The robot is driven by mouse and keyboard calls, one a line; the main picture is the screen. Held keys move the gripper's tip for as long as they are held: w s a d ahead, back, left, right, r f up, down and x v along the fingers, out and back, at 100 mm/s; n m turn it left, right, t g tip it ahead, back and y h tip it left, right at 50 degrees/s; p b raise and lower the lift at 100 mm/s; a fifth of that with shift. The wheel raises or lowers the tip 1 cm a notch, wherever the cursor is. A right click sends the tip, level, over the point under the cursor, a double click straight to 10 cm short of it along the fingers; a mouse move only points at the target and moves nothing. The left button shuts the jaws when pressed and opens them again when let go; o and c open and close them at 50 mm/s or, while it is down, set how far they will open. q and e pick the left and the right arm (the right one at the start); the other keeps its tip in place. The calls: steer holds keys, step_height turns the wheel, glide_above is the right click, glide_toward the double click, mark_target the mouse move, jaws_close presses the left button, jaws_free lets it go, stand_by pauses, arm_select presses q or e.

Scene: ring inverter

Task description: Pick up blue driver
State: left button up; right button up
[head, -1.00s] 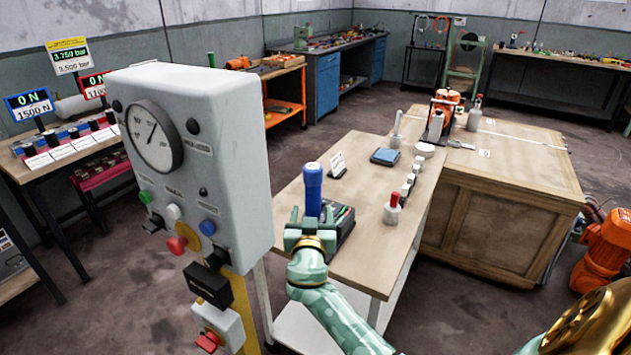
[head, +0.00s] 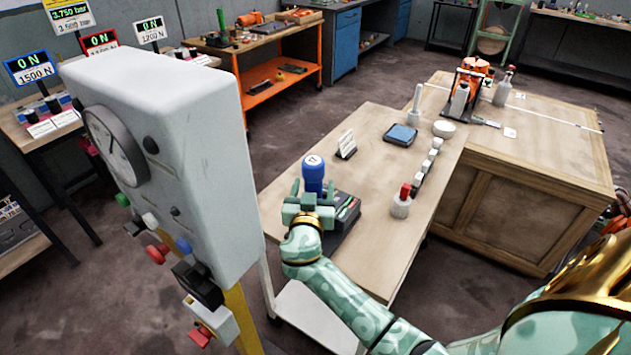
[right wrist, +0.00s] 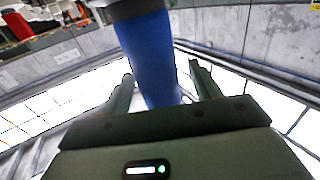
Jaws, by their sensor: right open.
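The blue driver (head: 313,172) stands upright at the near left part of the light wooden work table in the head view. My right gripper (head: 313,190) is at the driver, with one finger on each side of its lower part. In the right wrist view the driver's blue body (right wrist: 155,60) passes between the two fingers of the gripper (right wrist: 161,76). Gaps show beside the driver, and the fingers are open around it. The driver's lower end is hidden behind the gripper in the head view. My left gripper is out of view.
A dark tray (head: 343,212) sits right beside my right gripper. A red-capped bottle (head: 402,203), a blue pad (head: 400,135) and several small white pieces stand farther right. A large grey control box (head: 190,150) rises close on the left. The table's near right is clear.

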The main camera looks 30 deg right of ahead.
steer(key=c, duration=1.2)
steer(key=shift+r, duration=0.1)
steer(key=shift+r, duration=0.1)
